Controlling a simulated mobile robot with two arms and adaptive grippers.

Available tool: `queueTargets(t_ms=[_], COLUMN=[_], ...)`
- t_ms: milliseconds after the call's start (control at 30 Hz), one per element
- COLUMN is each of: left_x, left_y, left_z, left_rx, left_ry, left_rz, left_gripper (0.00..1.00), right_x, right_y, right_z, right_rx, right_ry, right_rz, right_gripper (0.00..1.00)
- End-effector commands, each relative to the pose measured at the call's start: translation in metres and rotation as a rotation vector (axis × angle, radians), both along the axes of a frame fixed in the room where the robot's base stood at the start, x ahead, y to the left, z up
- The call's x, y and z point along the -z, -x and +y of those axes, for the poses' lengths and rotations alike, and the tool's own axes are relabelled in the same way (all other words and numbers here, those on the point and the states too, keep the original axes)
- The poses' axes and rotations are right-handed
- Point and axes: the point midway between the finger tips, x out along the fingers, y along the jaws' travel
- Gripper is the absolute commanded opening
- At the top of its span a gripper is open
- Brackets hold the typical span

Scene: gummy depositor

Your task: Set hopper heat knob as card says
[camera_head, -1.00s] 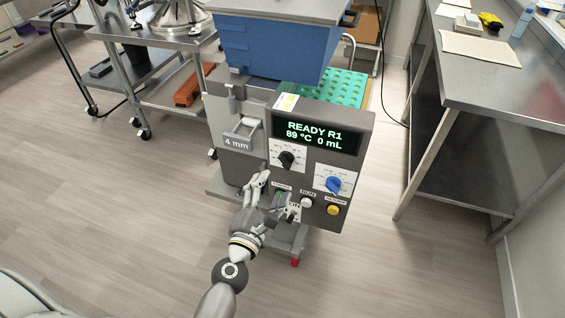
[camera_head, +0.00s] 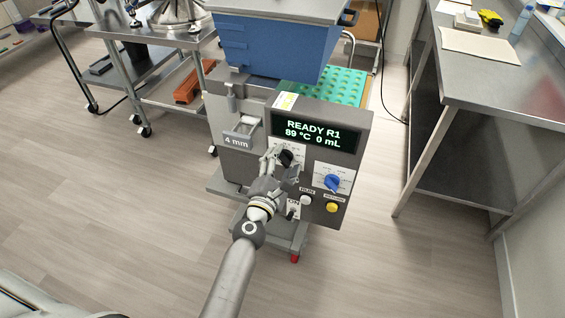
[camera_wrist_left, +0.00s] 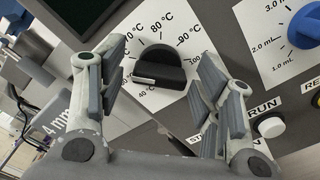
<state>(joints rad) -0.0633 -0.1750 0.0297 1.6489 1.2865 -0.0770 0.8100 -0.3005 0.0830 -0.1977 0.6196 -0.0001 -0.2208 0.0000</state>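The black heat knob (camera_head: 286,157) is on the machine's front panel below the display. In the left wrist view the black knob (camera_wrist_left: 160,64) sits on a white dial marked in °C, with labels such as 40, 70, 80, 90 and 100. A white mark on the knob is at its lower left, near 40. My left gripper (camera_head: 280,165) is open at the knob; in the wrist view its fingers (camera_wrist_left: 162,72) stand either side of it, apart from it. My right gripper is out of view.
The display (camera_head: 316,133) reads READY R1, 89 °C, 0 mL. A blue volume knob (camera_head: 333,183) is right of the heat knob, above a white button (camera_head: 306,200) and a yellow button (camera_head: 332,207). A steel table (camera_head: 490,75) stands at right.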

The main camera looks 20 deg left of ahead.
Motion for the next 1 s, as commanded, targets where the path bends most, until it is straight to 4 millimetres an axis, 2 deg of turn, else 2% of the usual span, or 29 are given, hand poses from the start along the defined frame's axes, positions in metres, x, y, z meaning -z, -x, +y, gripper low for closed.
queueTargets(t_ms=[33,300,667,1000], left_x=[-0.0001,0.0,0.0001,-0.0002], left_y=[0.0001,0.0003,0.0004,0.0003], left_z=[-0.0001,-0.0001,-0.0006,-0.0004], left_rx=[0.0,0.0,0.003,0.002], left_ry=[0.0,0.0,-0.07,-0.329], left_rz=[0.0,0.0,-0.002,-0.01], left_gripper=[0.5,0.17,0.17,0.17], right_x=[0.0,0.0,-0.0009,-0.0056], right_y=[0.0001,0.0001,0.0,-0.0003], right_z=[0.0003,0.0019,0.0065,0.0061], right_rx=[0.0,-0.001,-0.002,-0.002], right_ry=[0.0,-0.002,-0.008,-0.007], right_rz=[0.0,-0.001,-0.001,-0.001], right_gripper=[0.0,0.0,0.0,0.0])
